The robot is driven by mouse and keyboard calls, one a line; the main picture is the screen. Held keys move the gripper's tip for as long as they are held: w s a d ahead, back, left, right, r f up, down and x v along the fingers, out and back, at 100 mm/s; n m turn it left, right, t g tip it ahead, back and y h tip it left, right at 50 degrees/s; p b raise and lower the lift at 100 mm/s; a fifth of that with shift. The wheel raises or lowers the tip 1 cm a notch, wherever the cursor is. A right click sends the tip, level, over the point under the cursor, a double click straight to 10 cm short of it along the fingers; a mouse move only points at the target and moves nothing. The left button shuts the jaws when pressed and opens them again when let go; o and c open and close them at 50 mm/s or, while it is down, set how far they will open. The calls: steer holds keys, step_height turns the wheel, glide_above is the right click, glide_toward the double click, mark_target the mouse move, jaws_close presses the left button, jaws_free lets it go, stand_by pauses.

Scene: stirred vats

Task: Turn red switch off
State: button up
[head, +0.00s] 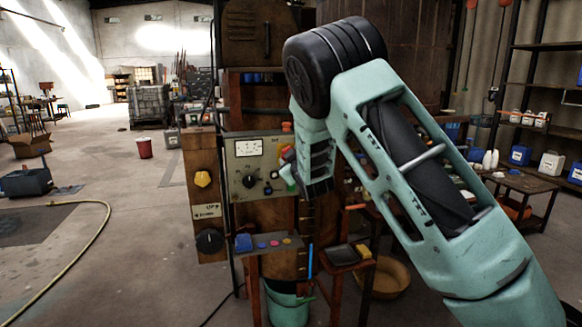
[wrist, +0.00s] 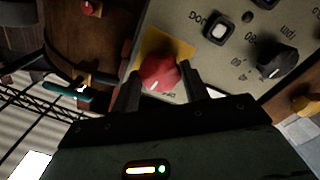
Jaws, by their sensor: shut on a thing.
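The red switch (wrist: 160,72) is a rounded red knob on a yellow plate (wrist: 182,49), fixed to the grey control panel (wrist: 222,70). In the wrist view my gripper (wrist: 161,82) has one finger on each side of the knob and is shut on it. A pale mark shows on the knob's near face. In the head view the gripper (head: 289,170) is at the right side of the control panel (head: 248,148), and I cannot make out the red switch clearly there.
The panel also carries a white gauge (head: 248,147) and a black knob (wrist: 276,60). A yellow knob (head: 202,179) is on the wooden post to the left. A green bucket (head: 288,304) stands underneath. Open floor lies left.

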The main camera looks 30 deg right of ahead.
steer(key=n+b, duration=0.5)
steer(key=n, duration=0.5)
steer(key=shift+f, duration=0.1)
steer(key=shift+n, duration=0.3)
stand_by(0.3)
steer(key=o, duration=1)
steer(key=shift+s, duration=0.1)
steer(key=b+v, duration=0.1)
steer(key=v, duration=1.6)
steer(key=shift+s+a, duration=0.1)
steer(key=shift+s, duration=0.05)
